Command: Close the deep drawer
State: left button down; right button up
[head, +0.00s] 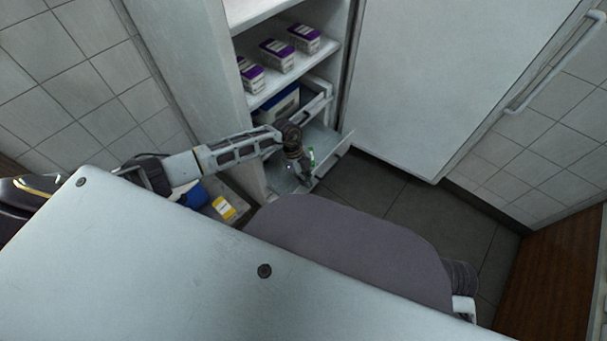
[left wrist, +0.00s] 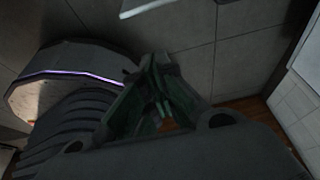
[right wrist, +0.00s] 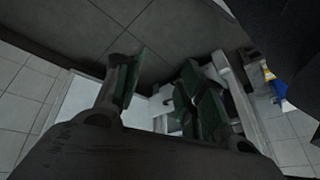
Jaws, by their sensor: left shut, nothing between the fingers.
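The deep drawer (head: 330,165) is pulled out at the bottom of the white cabinet (head: 215,75) in the head view. Its pale front panel faces the floor side, and part of its inside shows. My left gripper (head: 304,172) is over the drawer, close behind its front panel; I cannot tell whether they touch. Its fingers meet in the left wrist view (left wrist: 155,85), with nothing between them. My right gripper (right wrist: 160,95) has its fingers apart and empty in the right wrist view. In the head view the right gripper is hidden behind my body.
A shallower drawer (head: 317,106) with a blue box (head: 281,106) sits partly out above the deep one. Purple-topped boxes (head: 277,55) stand on the shelf. A yellow-and-white box (head: 223,207) is left of the drawer. Dark floor (head: 360,185) lies clear to the right.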

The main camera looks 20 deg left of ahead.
pick_arm(q)
jog(key=shift+p+v, duration=0.3)
jog(key=shift+v, duration=0.8)
pick_arm(e)
jog(key=shift+v, duration=0.9)
jog(key=shift+w+d, duration=0.1)
